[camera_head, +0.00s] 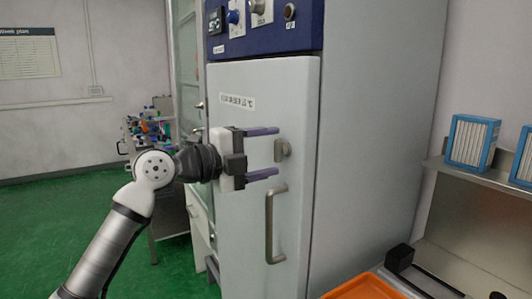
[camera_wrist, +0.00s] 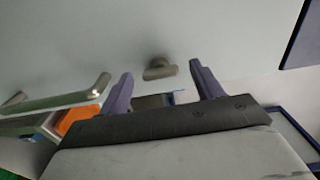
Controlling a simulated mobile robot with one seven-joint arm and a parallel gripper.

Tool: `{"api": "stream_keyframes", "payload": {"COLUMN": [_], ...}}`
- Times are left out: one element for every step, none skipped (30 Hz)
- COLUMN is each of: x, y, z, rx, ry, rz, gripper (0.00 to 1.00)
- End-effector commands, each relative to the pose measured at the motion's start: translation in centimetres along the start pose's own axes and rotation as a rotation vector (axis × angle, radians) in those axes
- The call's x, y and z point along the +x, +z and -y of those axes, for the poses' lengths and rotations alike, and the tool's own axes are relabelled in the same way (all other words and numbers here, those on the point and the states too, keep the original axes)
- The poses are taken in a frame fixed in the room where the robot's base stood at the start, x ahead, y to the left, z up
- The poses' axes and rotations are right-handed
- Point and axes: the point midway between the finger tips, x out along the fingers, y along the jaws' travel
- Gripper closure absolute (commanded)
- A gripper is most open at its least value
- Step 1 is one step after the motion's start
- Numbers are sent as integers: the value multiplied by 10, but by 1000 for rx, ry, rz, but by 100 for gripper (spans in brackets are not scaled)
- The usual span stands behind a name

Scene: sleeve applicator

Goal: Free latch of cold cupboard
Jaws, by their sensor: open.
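The cold cupboard (camera_head: 245,200) is tall, with a pale grey door that looks shut and a dark blue panel on top. Its latch (camera_head: 283,149) is a small metal knob near the door's right edge, above a vertical bar handle (camera_head: 271,225). My gripper (camera_head: 278,152) is open, with two purple fingers pointing right, one higher and one lower than the latch. In the wrist view the latch (camera_wrist: 160,68) shows beyond and between the open fingertips (camera_wrist: 160,80), apart from them. The bar handle (camera_wrist: 60,98) lies to the left there.
An orange tray (camera_head: 362,288) stands at the lower right, beside a metal bench. A shelf (camera_head: 475,175) on the right holds blue-and-white boxes (camera_head: 471,141). A cluttered trolley (camera_head: 150,130) stands behind my arm. The green floor (camera_head: 50,220) at the left is clear.

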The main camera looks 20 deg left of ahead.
Motion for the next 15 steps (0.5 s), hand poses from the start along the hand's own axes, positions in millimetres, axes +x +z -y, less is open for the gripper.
{"api": "stream_keyframes", "payload": {"x": [-5, -9, -15, -20, -26, -35, -42, -49, -59, -66, -73, -82, -89, -95, -102], "y": [1, 1, 1, 1, 1, 1, 1, 1, 1, 1, 2, 1, 1, 1, 1], "z": [-1, -2, -2, -2, -2, -3, -3, -3, -3, -3, -3, -3, -2, -2, -2], "rx": [-1, -1, -1, -1, 0, 0, -1, 0, 0, -1, -2, -1, 0, 0, 0], "ry": [-1, -1, -2, -2, -2, -3, -3, -2, -3, -3, -3, -3, -4, -2, -3], "rz": [3, 3, 3, 4, 4, 5, 5, 5, 6, 5, 6, 5, 5, 4, 5], "gripper": [35, 35, 35, 35, 35, 35, 35, 35, 35, 35, 35, 35, 35, 35, 35]}}
